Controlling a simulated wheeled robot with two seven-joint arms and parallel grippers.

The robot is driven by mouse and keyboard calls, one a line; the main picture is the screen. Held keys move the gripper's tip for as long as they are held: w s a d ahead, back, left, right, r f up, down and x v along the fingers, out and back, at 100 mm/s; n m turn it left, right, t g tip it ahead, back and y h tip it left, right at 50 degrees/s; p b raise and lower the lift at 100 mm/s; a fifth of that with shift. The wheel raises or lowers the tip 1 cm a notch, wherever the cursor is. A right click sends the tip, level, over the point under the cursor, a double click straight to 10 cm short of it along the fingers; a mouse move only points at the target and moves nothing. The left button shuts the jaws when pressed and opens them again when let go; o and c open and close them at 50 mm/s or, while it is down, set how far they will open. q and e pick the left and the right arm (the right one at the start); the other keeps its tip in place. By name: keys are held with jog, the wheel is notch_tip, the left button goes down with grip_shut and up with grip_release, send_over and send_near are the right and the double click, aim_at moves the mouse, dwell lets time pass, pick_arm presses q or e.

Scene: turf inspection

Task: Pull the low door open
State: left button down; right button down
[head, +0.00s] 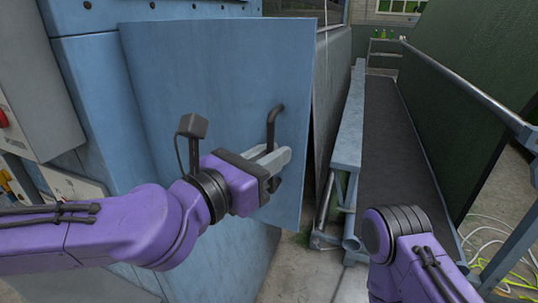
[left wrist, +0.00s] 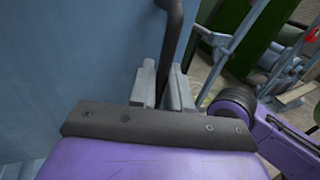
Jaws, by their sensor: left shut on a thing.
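The low door (head: 230,100) is a flat blue panel on the side of the blue machine. Its right edge stands a little away from the frame, with a narrow dark gap beside it. A dark bent bar handle (head: 272,125) is fixed near that edge. My left gripper (head: 284,158) is shut on the handle's lower part. In the left wrist view the handle (left wrist: 172,40) passes down between the two grey fingers. My right arm shows at the lower right, but its gripper is out of the picture.
A conveyor (head: 385,130) with a blue side rail (head: 347,130) runs away to the right of the door. A dark green panel (head: 450,120) stands along its right side. Grey boxes (head: 30,100) are at the left. Pale cables (head: 500,245) lie on the floor at right.

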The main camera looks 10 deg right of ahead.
pick_arm(q)
jog(key=c, duration=1.3)
grip_release()
jog(key=b+v, duration=0.1)
jog(key=v, duration=0.9)
jog(key=shift+s+a+b, duration=0.15)
jog(key=shift+s+b, duration=0.05)
jog(key=shift+b, duration=0.1)
